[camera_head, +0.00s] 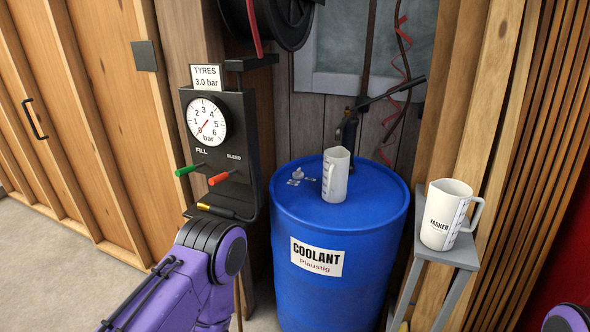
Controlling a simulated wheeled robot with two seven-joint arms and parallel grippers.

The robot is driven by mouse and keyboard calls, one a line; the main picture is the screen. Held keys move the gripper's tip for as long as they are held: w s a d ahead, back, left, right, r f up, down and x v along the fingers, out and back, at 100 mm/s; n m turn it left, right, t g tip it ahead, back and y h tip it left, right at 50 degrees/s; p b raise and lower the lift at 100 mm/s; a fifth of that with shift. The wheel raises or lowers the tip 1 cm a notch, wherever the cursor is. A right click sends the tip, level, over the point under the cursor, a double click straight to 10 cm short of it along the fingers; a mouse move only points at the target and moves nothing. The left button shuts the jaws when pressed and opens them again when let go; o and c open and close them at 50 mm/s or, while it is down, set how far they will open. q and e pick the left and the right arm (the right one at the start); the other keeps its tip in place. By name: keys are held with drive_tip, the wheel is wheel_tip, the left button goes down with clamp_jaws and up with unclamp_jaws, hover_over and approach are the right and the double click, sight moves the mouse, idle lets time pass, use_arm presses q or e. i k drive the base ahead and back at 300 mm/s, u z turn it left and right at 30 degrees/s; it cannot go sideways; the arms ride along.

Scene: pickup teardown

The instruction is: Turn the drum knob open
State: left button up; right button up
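The blue drum (292,225), labelled COOLANT, stands upright in the middle. A small grey knob-like fitting (297,173) sits on its top at the left; whether it is open or shut cannot be told. A white measuring jug (335,180) stands on the drum top, just right of the fitting. My purple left arm reaches in from the bottom left, in front of the drum's left side, but its gripper does not show. Only a small purple part of my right arm shows in the bottom right corner; its gripper is out of view.
A tyre gauge panel (246,115) with green and red levers stands left of the drum. A dark pump-like handle (395,92) rises behind the jug. A second jug (438,228), labelled WASHER, stands on a grey stand (459,255) at the right. Wooden walls enclose the sides.

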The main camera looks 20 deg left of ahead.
sight(297, 175)
drive_tip(key=u, duration=0.15)
drive_tip(key=i, duration=0.85)
drive_tip(key=z, duration=0.2)
